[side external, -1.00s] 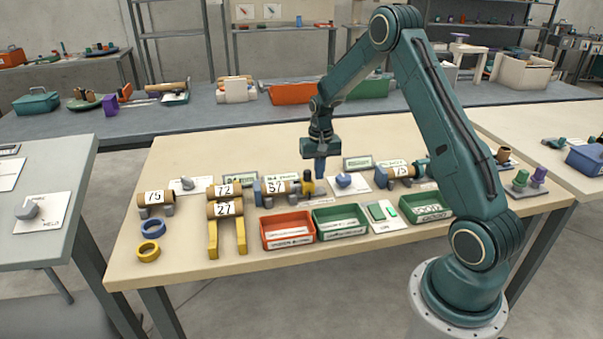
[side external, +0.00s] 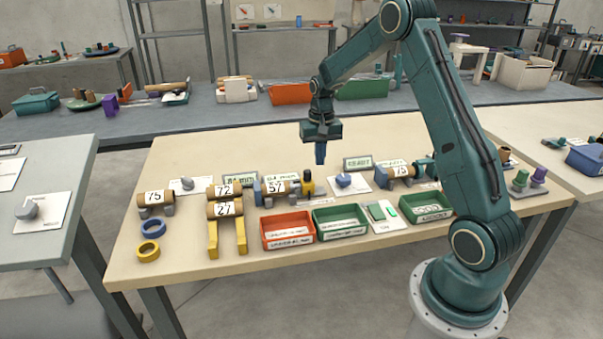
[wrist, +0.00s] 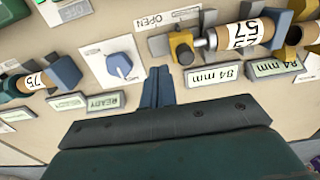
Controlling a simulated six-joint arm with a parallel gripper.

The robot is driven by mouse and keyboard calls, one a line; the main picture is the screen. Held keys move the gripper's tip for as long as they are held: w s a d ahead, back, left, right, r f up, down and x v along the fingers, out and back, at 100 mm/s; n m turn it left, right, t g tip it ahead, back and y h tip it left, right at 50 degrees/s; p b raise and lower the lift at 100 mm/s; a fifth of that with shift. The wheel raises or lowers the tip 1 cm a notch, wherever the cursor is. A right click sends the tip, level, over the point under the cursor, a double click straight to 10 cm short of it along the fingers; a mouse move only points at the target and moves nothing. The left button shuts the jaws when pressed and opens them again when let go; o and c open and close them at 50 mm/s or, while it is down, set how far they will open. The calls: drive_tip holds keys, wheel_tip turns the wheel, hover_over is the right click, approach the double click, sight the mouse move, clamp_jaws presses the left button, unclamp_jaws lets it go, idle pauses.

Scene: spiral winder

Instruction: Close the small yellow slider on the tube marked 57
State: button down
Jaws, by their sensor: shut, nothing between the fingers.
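The tube marked 57 (side external: 277,187) lies in a holder on the table, and it also shows at the top right of the wrist view (wrist: 243,36). The small yellow slider (side external: 308,185) stands at its right end. In the wrist view the slider (wrist: 183,46) is beside an OPEN label, with a short silver rod between it and the tube. My gripper (side external: 320,161) is shut and empty. It hangs above the table, slightly right of the slider and apart from it. Its fingertips show in the wrist view (wrist: 159,72).
A blue knob (side external: 343,180) on a white plate is right of the slider. Tubes marked 72 (side external: 224,190) and 27 (side external: 225,209) stand left. Red (side external: 287,230) and green (side external: 340,222) trays are in front. Another tube marked 75 (side external: 399,171) is farther right.

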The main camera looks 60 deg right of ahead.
drive_tip(key=shift+r, duration=1)
drive_tip(key=s+a+r+n+t, duration=0.15)
drive_tip(key=s+a+r, duration=0.25)
drive_tip(key=a+r, duration=0.4)
drive_tip(key=s+a+r+n+t, duration=0.1)
drive_tip(key=s+a+r+n, duration=0.2)
drive_tip(key=s+a+r, duration=0.35)
drive_tip(key=s+a+r+n+t, duration=0.2)
drive_tip(key=s+a+n+t, duration=0.1)
drive_tip(key=s+a, duration=0.7)
drive_tip(key=s+n, duration=0.1)
drive_tip(key=s, duration=0.3)
drive_tip(key=shift+s+r, duration=0.15)
drive_tip(key=shift+r, duration=0.2)
